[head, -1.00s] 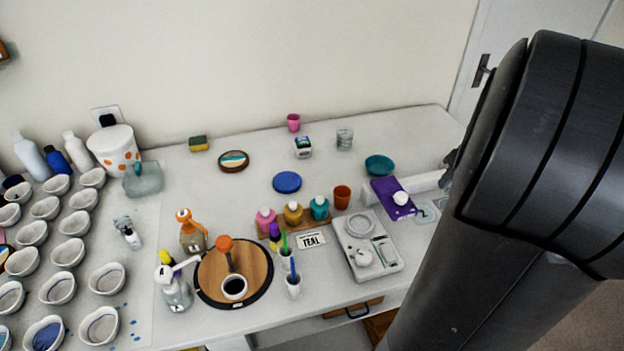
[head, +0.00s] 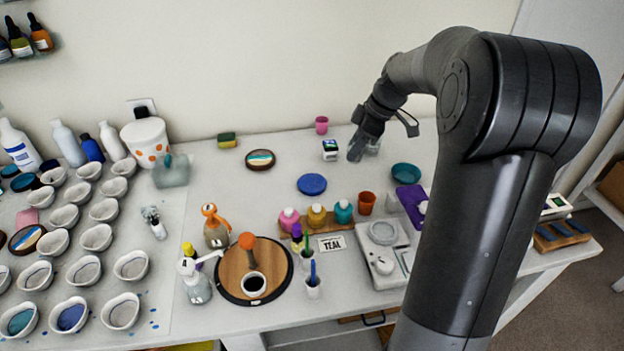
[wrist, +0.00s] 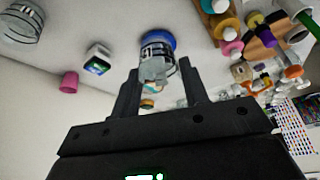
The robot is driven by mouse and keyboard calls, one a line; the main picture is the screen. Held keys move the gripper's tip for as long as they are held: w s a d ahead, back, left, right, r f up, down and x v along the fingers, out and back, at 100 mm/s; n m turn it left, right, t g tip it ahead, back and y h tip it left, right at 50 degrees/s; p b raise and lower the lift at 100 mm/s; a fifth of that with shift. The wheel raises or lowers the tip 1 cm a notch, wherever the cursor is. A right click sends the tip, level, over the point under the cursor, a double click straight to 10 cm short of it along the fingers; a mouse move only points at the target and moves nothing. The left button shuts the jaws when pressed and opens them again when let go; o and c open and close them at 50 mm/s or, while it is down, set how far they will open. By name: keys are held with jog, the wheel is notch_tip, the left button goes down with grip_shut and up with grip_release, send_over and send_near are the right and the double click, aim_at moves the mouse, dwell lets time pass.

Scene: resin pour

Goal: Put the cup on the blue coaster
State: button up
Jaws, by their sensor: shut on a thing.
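My gripper (head: 358,150) is shut on a clear cup with dark marks (wrist: 155,68), which sits between the two fingers in the wrist view. In the head view I cannot make out the held cup clearly at the fingertips. The blue coaster (head: 311,184) lies flat and bare on the table, left of and nearer than my gripper. In the wrist view the coaster (wrist: 160,36) shows beyond the cup, partly hidden by it. My gripper is above the table, apart from the coaster.
A small labelled box (head: 330,150) and a pink cup (head: 321,125) stand left of my gripper. A clear ribbed jar (wrist: 20,22) is close by.

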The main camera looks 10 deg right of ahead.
jog(key=w+a+f, duration=0.2)
jog(key=a, duration=0.1)
jog(key=w+a+f, duration=0.1)
jog(key=a+f, duration=0.1)
jog(key=a, duration=0.1)
jog(key=w+a+f, duration=0.2)
jog(key=a, duration=0.2)
jog(key=shift+w+f, duration=0.3)
jog(key=shift+f, duration=2.1)
jog(key=shift+f, duration=0.1)
jog(key=o, duration=0.9)
jog(key=shift+o, duration=0.2)
